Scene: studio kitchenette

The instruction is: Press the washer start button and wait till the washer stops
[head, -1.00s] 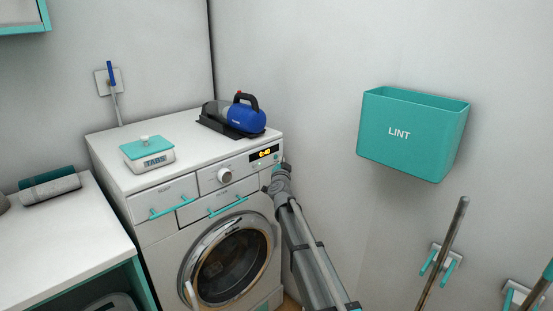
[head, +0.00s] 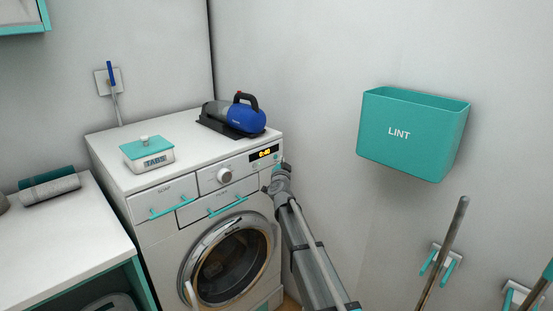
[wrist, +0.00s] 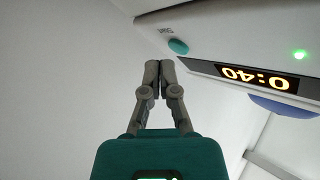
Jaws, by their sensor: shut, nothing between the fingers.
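The white washer (head: 160,232) stands against the wall, its round door at the front. Its display (head: 264,153) reads 0:40 and also shows upside down in the wrist view (wrist: 257,77). I cannot tell the remaining gap. In the head view my arm hides the fingertips.
A tablet box with a teal lid (head: 147,153) and a blue handheld vacuum (head: 240,117) stand on the washer. A teal LINT bin (head: 410,138) hangs on the right wall. A counter (head: 62,238) is at left. Handles on wall hooks are at lower right.

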